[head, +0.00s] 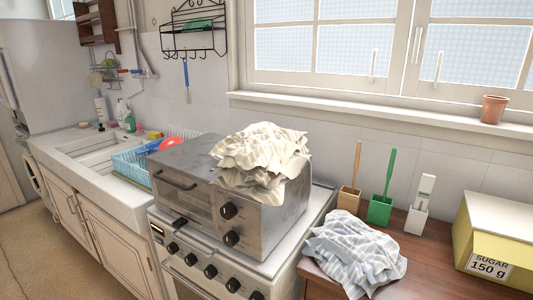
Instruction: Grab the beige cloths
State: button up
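A crumpled pile of beige cloths (262,150) lies on top of a grey metal toaster oven (285,214), towards its right side. Some folds hang over the oven's front edge. I cannot tell how many cloths make up the pile. My gripper is not in view, and nothing is touching the cloths.
The oven stands on a white stove (322,206). A blue dish rack (130,160) and sink are left. The window sill (380,118) is behind.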

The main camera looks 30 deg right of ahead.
aim_at(258, 161)
jog(key=i+j+z, duration=0.75)
jog(key=j, duration=0.25)
jog(key=i+j+z, duration=0.25)
jog(key=j, duration=0.15)
jog(key=k, duration=0.1)
